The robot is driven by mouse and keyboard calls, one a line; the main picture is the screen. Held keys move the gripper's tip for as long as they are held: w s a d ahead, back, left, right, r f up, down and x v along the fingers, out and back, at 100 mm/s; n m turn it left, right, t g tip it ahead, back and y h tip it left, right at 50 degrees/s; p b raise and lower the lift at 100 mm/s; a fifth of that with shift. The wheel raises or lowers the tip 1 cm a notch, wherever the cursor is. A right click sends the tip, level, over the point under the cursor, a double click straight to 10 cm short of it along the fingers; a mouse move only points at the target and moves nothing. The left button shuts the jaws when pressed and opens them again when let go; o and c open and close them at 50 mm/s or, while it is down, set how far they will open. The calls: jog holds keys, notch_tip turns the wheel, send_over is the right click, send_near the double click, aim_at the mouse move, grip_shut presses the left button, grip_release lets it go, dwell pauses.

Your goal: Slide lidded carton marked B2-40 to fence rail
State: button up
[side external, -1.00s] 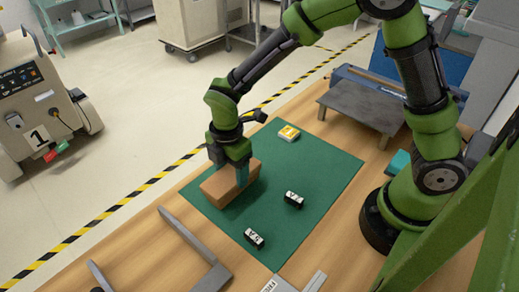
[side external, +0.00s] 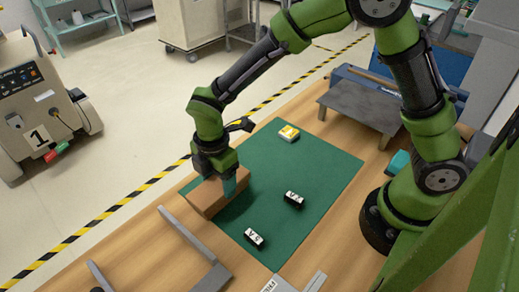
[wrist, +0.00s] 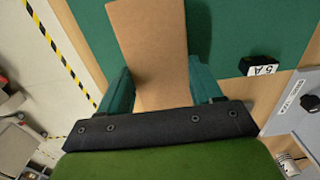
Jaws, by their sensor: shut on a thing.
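A plain brown carton (side external: 204,200) lies at the left edge of the green mat (side external: 305,165), partly over the wood. No marking on it is readable. My gripper (side external: 220,182) is shut on the carton, with one teal finger showing on its right side. In the wrist view my gripper (wrist: 163,90) has a teal finger on each side of the carton (wrist: 150,45). A grey angled rail (side external: 187,236), likely the fence rail, stands on the wood at the front left, with a small gap between it and the carton.
Two small black blocks with white labels stand on the mat, one near the front (side external: 254,238) and one near the middle (side external: 294,199). A yellow and white box (side external: 288,134) sits at the mat's back. A grey low platform (side external: 360,106) stands behind right.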

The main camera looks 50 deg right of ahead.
aim_at(205, 195)
jog(key=shift+a, duration=2.15)
jog(key=o, duration=1.1)
